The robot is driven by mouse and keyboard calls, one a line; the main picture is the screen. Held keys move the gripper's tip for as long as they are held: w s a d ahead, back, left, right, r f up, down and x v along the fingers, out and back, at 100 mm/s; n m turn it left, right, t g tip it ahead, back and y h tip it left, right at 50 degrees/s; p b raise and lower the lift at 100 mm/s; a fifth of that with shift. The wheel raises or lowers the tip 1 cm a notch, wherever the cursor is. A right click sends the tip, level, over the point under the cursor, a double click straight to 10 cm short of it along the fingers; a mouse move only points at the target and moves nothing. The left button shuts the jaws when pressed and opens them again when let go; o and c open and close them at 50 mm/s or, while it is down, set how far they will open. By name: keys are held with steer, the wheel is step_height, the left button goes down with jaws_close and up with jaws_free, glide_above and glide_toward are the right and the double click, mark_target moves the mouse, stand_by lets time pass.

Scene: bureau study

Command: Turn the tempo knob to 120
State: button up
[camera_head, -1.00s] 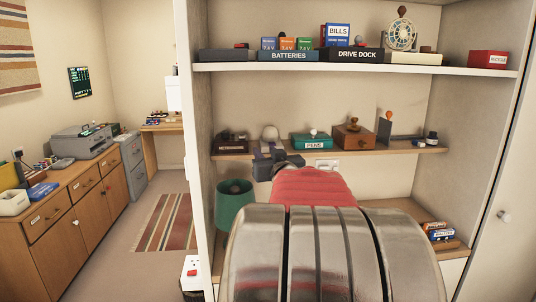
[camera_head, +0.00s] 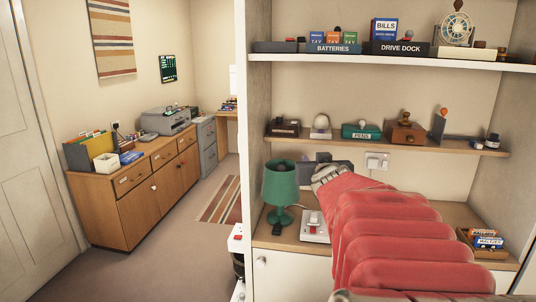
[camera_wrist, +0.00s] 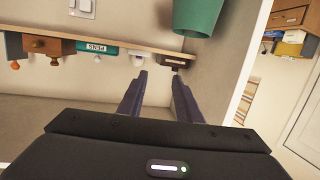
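I cannot make out a tempo knob or a number scale in either view. Small devices stand on the middle shelf (camera_head: 350,143): a dark box (camera_head: 283,129) at the left, a white rounded device (camera_head: 320,127), a wooden box with a knob (camera_head: 405,133) and a dark wedge with an orange top (camera_head: 439,124). My gripper (camera_wrist: 159,80) shows two dark fingers apart with nothing between them in the wrist view. There the dark box (camera_wrist: 174,63) lies just beyond the fingertips. In the head view the gripper is mostly hidden behind my red arm.
A green lamp (camera_head: 281,184) stands left of my arm on the lower counter, beside a white switch box (camera_head: 314,228). A green PENS box (camera_head: 361,131) sits mid-shelf. The upper shelf (camera_head: 400,63) overhangs. A white upright panel (camera_head: 257,110) bounds the left side. Floor is clear at left.

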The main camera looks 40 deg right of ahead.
steer(key=a+f+n+g+y, duration=0.15)
steer(key=a+f, duration=0.25)
steer(key=a, duration=0.8)
steer(key=s+a+f+n+g+y, duration=0.1)
steer(key=s+a+f, duration=0.3)
steer(key=a, duration=0.5)
steer(key=s+a+f+n+g+y, duration=0.2)
steer(key=s+a+f+n+y, duration=0.1)
steer(key=s+a, duration=0.4)
steer(key=s+a+f+n+g+y, duration=0.2)
steer(key=s+a+f+y, duration=0.2)
steer(key=a, duration=0.9)
step_height(320, 180, down, 3)
steer(key=shift+s+r, duration=0.1)
steer(key=shift+s, duration=0.65)
steer(key=shift+a+y, duration=0.1)
steer(key=shift+y, duration=0.15)
